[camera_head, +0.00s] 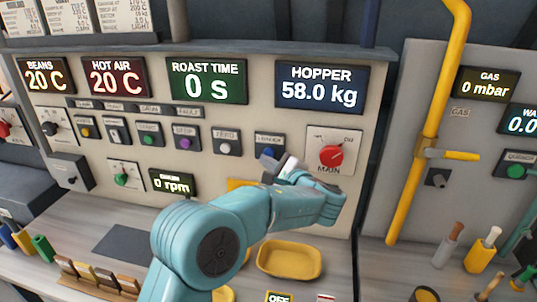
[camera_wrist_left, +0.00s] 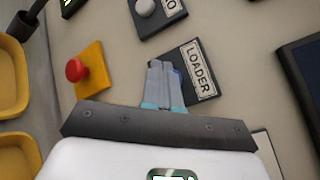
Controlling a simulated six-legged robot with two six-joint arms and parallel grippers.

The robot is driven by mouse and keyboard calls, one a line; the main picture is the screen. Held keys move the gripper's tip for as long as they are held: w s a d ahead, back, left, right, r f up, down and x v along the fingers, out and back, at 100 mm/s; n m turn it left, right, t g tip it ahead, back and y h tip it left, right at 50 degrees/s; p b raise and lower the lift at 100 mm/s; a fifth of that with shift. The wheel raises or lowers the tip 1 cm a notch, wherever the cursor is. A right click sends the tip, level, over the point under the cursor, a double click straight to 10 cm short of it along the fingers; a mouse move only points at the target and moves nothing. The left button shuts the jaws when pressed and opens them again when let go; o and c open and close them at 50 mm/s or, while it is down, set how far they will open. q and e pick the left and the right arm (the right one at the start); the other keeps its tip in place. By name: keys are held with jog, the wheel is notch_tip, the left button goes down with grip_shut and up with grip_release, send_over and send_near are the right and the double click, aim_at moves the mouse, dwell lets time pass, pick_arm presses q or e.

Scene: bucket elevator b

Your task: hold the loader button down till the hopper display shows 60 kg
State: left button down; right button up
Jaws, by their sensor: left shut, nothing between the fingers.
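The hopper display (camera_head: 320,86) reads 58.0 kg in the head view. The loader button plate (camera_head: 270,139) is below and left of it, partly hidden by my left gripper (camera_head: 284,164). In the left wrist view the LOADER label (camera_wrist_left: 199,72) is readable. My left gripper's fingers (camera_wrist_left: 163,66) are shut with nothing between them, and their tips lie over the button on that plate. Only a sliver of the blue button (camera_wrist_left: 177,74) shows beside them. Contact appears likely, but how far the button is pressed cannot be told. My right gripper is not in view.
The grey zero button (camera_head: 225,147) is just left of the loader plate. The red main knob (camera_head: 331,154) is close on the right. A red button on a yellow plate (camera_wrist_left: 88,70) shows in the wrist view. A yellow tray (camera_head: 290,258) lies below my arm.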

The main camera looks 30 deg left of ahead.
pick_arm(q)
jog(key=shift+w, duration=0.1)
dwell(0.4)
jog(key=shift+w+a, duration=0.15)
jog(key=shift+w, duration=0.2)
jog(key=shift+w+a, duration=0.1)
jog(key=shift+w, duration=0.3)
dwell(6.8)
